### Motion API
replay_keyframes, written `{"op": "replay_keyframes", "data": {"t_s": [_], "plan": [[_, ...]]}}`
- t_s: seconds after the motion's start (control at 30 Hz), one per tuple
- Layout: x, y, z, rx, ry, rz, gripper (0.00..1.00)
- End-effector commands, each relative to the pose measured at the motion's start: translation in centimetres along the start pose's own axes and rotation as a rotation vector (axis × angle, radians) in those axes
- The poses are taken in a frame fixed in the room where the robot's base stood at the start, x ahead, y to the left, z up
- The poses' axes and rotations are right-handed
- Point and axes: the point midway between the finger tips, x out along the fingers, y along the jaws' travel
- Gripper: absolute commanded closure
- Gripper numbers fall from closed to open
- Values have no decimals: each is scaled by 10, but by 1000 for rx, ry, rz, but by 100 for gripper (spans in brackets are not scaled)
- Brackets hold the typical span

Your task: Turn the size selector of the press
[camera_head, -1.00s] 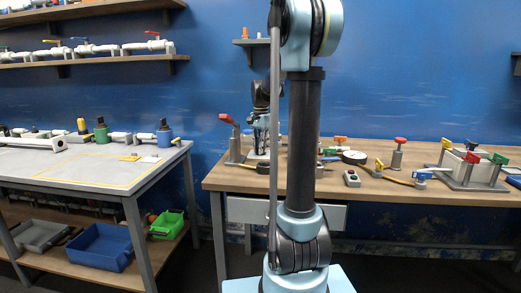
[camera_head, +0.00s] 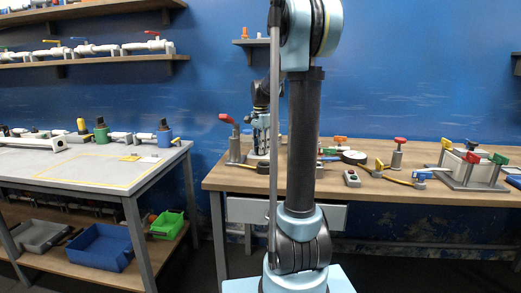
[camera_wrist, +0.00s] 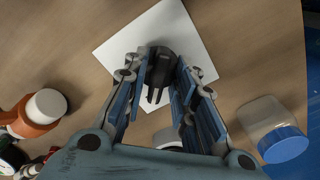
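In the head view, a grey stand with a red lever (camera_head: 228,119), perhaps the press, is at the left end of the right-hand bench. My gripper (camera_head: 262,152) points down just right of it, partly behind my own arm. In the wrist view my gripper (camera_wrist: 161,66) is open, its blue-padded fingers on either side of a black two-pronged piece (camera_wrist: 159,72). That piece is over a white square sheet (camera_wrist: 110,48). I cannot tell whether the fingers touch it, or whether it is the size selector.
In the wrist view, an orange bottle with a white cap (camera_wrist: 36,112) is at left and a clear blue-lidded jar (camera_wrist: 272,128) at right. The wooden bench (camera_head: 330,188) also holds a button box (camera_head: 352,178), a red-topped post (camera_head: 398,152) and a clamp frame (camera_head: 468,168).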

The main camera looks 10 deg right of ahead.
Motion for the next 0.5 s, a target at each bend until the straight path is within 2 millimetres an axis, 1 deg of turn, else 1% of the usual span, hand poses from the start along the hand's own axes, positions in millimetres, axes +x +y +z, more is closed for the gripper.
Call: {"op": "replay_keyframes", "data": {"t_s": [0.33,0.43,0.5], "plan": [[-1,1,1,-1,-2,2,68],[-6,1,1,-1,-2,2,68],[-14,1,1,-1,-2,2,68]]}}
